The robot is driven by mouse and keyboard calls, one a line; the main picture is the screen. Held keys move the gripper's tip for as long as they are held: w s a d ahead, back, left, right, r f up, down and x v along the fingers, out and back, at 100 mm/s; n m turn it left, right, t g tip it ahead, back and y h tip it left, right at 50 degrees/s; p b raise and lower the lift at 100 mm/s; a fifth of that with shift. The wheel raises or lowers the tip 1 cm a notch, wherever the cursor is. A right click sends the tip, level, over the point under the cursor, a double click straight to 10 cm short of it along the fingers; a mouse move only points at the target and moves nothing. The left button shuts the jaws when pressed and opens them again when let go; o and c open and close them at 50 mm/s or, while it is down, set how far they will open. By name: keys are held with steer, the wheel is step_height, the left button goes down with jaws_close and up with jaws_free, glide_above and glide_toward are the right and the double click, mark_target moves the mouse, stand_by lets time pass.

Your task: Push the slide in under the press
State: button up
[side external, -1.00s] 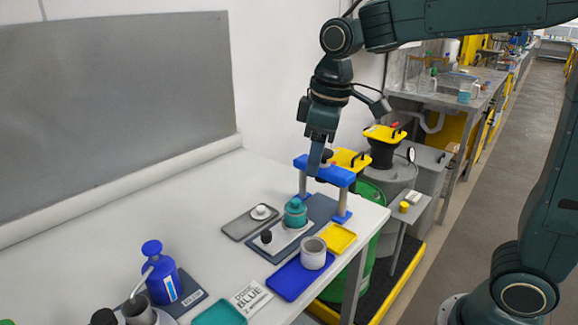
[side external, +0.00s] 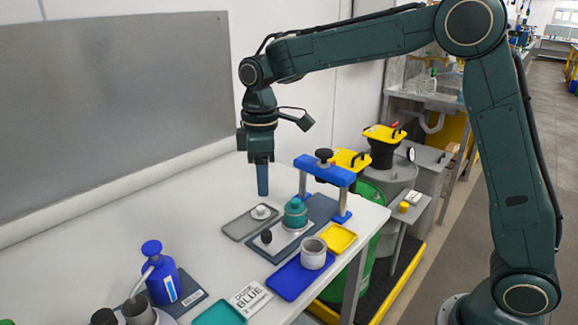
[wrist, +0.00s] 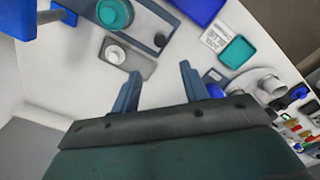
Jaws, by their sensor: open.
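The slide (side external: 281,241) is a pale plate with a black knob at its near end, lying on a dark base. A teal lidded pot (side external: 295,213) stands on it, just in front of the press. The press (side external: 324,171) is a blue bridge on grey posts with a black knob on top. My gripper (side external: 262,192) hangs above the bench, left of the press and behind the grey tray, touching nothing. In the wrist view my gripper (wrist: 160,77) is open and empty. The slide's knob (wrist: 160,39) and the pot (wrist: 114,13) show beyond the fingers there.
A grey tray (side external: 238,228) with a white-topped piece lies left of the slide. A blue tray (side external: 288,282) with a grey-white cup (side external: 313,253) and a yellow tray (side external: 337,238) lie to its right. A blue pump bottle (side external: 160,275) stands front left. The bench's back left is clear.

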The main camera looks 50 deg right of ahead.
mark_target(266, 233)
step_height(266, 233, down, 14)
steer(key=shift+r, duration=0.2)
stand_by(0.5)
jaws_close()
